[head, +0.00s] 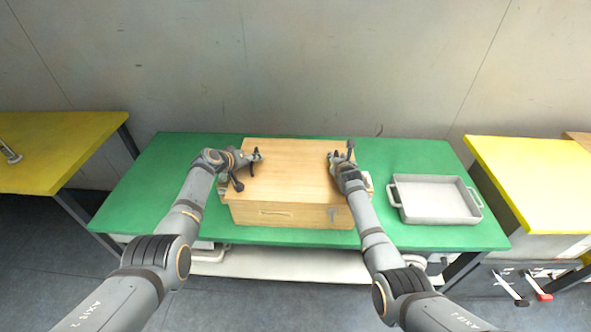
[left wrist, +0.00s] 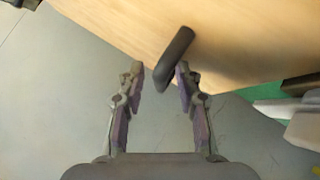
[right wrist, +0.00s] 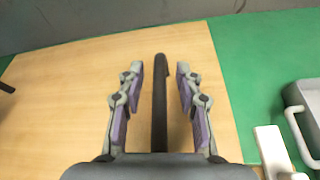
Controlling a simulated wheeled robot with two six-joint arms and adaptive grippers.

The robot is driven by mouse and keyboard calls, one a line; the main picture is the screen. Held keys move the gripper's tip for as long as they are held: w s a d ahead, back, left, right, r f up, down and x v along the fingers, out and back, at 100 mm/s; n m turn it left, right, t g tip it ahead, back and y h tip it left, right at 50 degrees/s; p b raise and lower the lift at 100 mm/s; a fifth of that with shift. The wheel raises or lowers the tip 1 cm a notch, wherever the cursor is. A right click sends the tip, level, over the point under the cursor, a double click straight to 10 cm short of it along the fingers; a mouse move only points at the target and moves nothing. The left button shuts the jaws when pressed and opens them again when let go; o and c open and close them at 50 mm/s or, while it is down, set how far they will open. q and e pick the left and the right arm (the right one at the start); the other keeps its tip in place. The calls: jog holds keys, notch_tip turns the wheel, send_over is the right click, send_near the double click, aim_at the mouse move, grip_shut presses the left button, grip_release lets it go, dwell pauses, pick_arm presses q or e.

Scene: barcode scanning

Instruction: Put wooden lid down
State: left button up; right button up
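The wooden lid (head: 292,172) lies on a wooden box (head: 276,214) in the middle of the green table, apparently flat and level. My left gripper (head: 247,170) is at the lid's left side. In the left wrist view a dark lid handle (left wrist: 178,52) slants by the tips of its open fingers (left wrist: 158,78), nearer the right finger. My right gripper (head: 342,160) is at the lid's right side. In the right wrist view the other dark handle (right wrist: 160,100) runs between its open fingers (right wrist: 159,75), with a gap on both sides.
A grey tray (head: 436,201) stands on the green table (head: 160,195) to the right. A small pale object (right wrist: 270,148) lies beside the box, near the tray. Yellow tables stand left (head: 60,140) and right (head: 545,180). The green table's left part is clear.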

jog(key=v, duration=1.2)
jog(key=shift+s+a, duration=0.1)
pick_arm(q)
jog(key=v, duration=1.1)
jog(key=shift+s+a+r, duration=0.2)
jog(key=shift+s, duration=0.05)
